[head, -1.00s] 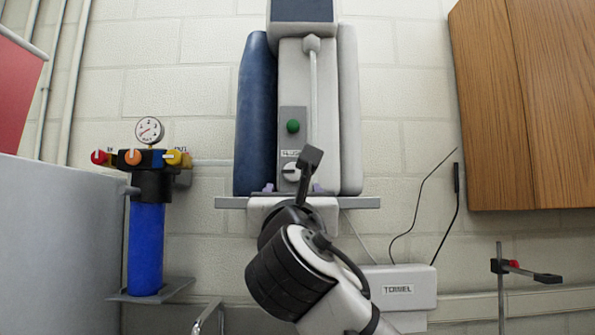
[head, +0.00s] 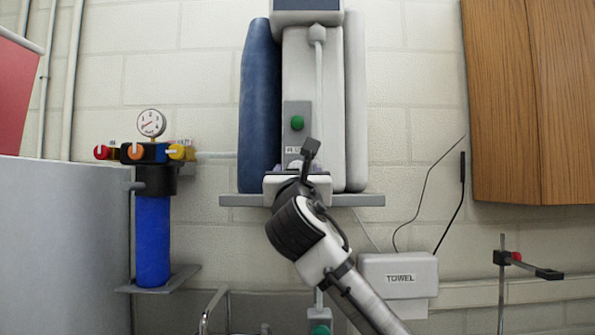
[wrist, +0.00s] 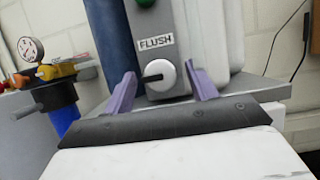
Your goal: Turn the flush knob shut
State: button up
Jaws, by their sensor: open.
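The flush knob (wrist: 161,76) is a white round dial with a dark pointer. It sits on a grey panel (wrist: 172,20) under a FLUSH label (wrist: 156,43). In the wrist view its pointer lies near horizontal, towards the left. My gripper (wrist: 164,85) is open, with one purple finger on each side of the knob in that view. I cannot tell whether the fingers touch it or how far short of it they are. In the head view my gripper and wrist (head: 297,190) cover most of the knob.
A green button (head: 297,123) is above the label. A shelf (head: 240,200) runs below the unit. A blue filter (head: 152,240) with coloured knobs and a gauge (head: 151,123) stands left. A towel box (head: 398,277) is at lower right, a wooden cabinet (head: 525,100) at upper right.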

jog(key=c, duration=1)
jog(key=shift+m, duration=0.3)
jog(key=m+h, duration=0.2)
jog(key=m, duration=0.2)
jog(key=m+g+h+b, duration=0.1)
jog(key=m+h, duration=0.1)
jog(key=m, duration=0.2)
jog(key=m+g+h, duration=0.1)
jog(key=m, duration=0.3)
jog(key=shift+a+r+h, duration=0.1)
jog(key=shift+a+h, duration=0.15)
jog(key=shift+h, duration=0.15)
jog(key=m+g, duration=0.1)
jog(key=m, duration=0.1)
jog(key=m+g+h, duration=0.1)
jog(key=m, duration=0.2)
jog(key=shift+r+m, duration=0.1)
jog(key=shift+m, duration=0.2)
jog(key=shift+m+g+p, duration=0.5)
jog(key=shift+m+g, duration=0.4)
jog(key=shift+m, duration=1.2)
